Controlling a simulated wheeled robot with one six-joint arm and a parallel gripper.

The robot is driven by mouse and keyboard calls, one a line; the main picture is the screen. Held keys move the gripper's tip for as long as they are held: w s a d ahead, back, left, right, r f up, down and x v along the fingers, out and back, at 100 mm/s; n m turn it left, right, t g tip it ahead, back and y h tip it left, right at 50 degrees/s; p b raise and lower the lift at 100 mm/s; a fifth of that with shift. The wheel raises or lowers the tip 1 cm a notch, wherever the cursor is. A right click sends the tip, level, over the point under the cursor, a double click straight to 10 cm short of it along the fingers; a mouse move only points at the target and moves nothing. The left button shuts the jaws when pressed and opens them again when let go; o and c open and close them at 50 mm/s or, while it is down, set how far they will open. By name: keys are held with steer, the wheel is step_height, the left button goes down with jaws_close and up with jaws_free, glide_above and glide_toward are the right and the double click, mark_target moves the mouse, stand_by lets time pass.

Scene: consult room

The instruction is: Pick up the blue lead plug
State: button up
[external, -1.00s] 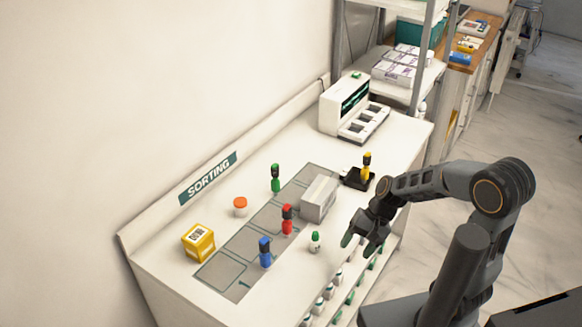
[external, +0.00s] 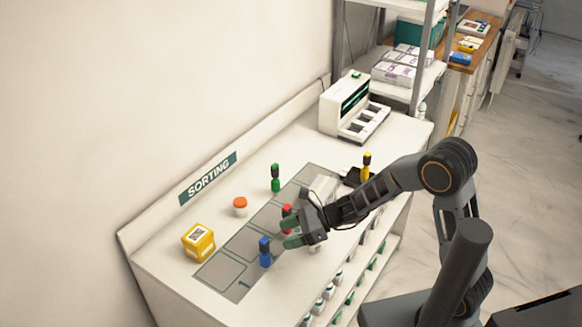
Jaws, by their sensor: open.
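The blue lead plug (external: 265,252) stands upright on the grey marked mat on the white counter. My gripper (external: 287,233) is open and empty, above the mat, to the upper right of the blue plug and apart from it. The red plug (external: 286,211) is partly hidden behind my gripper. A green plug (external: 275,178) stands near the mat's far edge. A yellow plug (external: 366,167) stands at a black holder, which my arm partly hides.
A yellow box (external: 198,242) and an orange-capped jar (external: 240,206) stand left of the mat (external: 220,272). A white device (external: 345,105) stands at the back. The counter's front left is clear.

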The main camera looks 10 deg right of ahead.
mark_target(264, 243)
steer(key=shift+p+x, duration=0.75)
steer(key=shift+x, duration=3.1)
steer(key=shift+c, duration=0.3)
jaws_close()
steer(key=shift+r, duration=0.15)
